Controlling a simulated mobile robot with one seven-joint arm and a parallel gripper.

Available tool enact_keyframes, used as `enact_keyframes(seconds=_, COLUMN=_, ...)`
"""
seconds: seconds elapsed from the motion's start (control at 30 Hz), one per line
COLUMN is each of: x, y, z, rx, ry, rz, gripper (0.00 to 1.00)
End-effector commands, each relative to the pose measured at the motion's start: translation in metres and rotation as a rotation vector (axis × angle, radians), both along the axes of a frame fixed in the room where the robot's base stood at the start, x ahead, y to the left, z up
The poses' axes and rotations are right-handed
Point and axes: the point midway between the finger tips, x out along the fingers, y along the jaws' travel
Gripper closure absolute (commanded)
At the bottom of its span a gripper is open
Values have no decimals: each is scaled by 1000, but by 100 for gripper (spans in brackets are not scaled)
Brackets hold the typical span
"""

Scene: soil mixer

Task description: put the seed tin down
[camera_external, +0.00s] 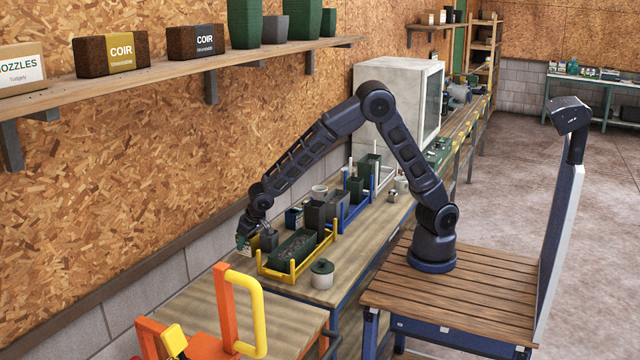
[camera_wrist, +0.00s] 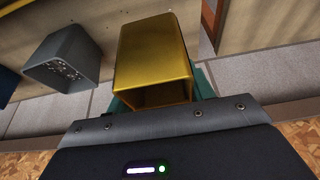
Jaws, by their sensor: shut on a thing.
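The seed tin looks to be the gold square tin (camera_wrist: 158,55) in the middle of the wrist view, with its open end toward the camera. My gripper (camera_wrist: 160,92) is shut on it, with green finger parts showing at both sides. In the external view, my gripper (camera_external: 246,239) is low at the wall-side end of the workbench (camera_external: 345,262), and only a small part of the tin (camera_external: 255,243) shows. I cannot tell whether the tin touches the bench top.
A grey pot (camera_wrist: 66,60) stands close to the left of the tin in the wrist view. A yellow-framed tray (camera_external: 292,275) with a dark planter and a lidded jar (camera_external: 322,274) are nearby. An orange and yellow frame (camera_external: 240,310) stands in front. The wall (camera_external: 130,190) is close.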

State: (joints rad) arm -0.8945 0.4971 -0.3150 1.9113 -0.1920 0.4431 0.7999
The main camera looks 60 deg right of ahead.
Motion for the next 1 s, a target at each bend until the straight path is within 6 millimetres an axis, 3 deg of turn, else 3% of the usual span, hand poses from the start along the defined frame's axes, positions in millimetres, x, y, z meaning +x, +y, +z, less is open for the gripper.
enact_keyframes(seconds=0.27, x=0, y=0, z=-17, rx=-1, ry=0, rz=0, gripper=76)
enact_keyframes(seconds=0.5, x=0, y=0, z=-48, rx=-1, ry=0, rz=-1, gripper=76)
enact_keyframes(seconds=0.9, x=0, y=0, z=-53, rx=0, ry=0, rz=-1, gripper=76)
enact_keyframes(seconds=0.93, x=0, y=0, z=-53, rx=0, ry=0, rz=-1, gripper=44)
enact_keyframes(seconds=1.0, x=0, y=0, z=-52, rx=0, ry=0, rz=-1, gripper=30)
